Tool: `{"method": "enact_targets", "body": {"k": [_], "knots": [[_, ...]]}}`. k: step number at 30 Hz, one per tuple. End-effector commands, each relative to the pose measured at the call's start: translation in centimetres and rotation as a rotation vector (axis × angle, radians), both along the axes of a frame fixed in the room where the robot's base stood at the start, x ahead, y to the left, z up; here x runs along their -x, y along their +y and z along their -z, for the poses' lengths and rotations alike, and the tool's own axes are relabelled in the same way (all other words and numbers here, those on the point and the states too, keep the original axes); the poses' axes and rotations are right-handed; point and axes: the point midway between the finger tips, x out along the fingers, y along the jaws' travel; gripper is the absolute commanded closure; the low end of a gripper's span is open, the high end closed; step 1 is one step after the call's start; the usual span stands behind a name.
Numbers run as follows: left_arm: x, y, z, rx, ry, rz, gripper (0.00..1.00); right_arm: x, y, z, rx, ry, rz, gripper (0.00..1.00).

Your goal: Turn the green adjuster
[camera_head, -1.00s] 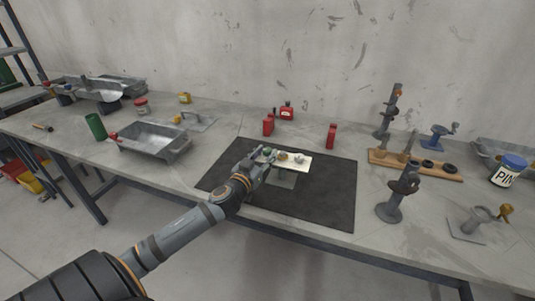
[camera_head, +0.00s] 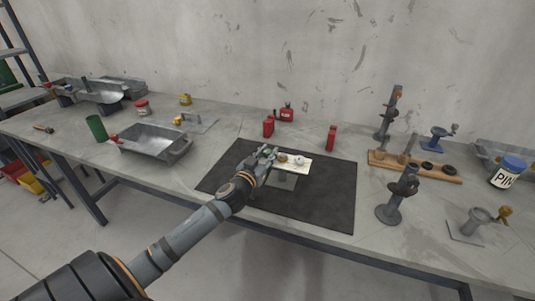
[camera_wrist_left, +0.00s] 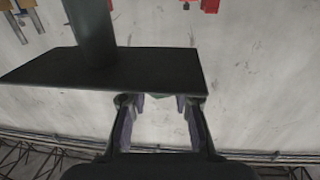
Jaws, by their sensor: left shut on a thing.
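The auger positioner is a pale plate (camera_head: 297,168) on a grey block, standing on a black mat (camera_head: 327,195). The green adjuster (camera_head: 267,150) is at the plate's left end, mostly covered by my left gripper (camera_head: 268,152). A brass-coloured knob (camera_head: 283,158) and a silver one (camera_head: 299,161) sit to its right. In the left wrist view the plate shows as a dark slab (camera_wrist_left: 110,70) on a post. My right gripper is not in view.
Red containers (camera_head: 268,126) stand behind the mat, another red one (camera_head: 331,138) to their right. A grey tray (camera_head: 153,140) and green cylinder (camera_head: 96,127) are left. Dark stands (camera_head: 397,200) and a wooden rack (camera_head: 414,166) are right. The mat's front is clear.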

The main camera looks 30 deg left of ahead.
Motion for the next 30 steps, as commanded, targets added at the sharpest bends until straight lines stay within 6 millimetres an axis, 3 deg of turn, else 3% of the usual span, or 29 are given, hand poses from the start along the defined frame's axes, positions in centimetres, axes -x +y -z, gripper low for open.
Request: {"method": "enact_targets", "body": {"k": [8,21,30], "knots": [[0.0,-0.1,0.4,0.008,-0.002,-0.133,1.0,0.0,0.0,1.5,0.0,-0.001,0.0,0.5],[0.0,-0.1,0.6,0.008,0.0,-0.417,1.0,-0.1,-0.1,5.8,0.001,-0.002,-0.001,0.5],[0.0,0.0,0.3,0.002,0.002,-0.508,1.0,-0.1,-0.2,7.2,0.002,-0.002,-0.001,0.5]]}}
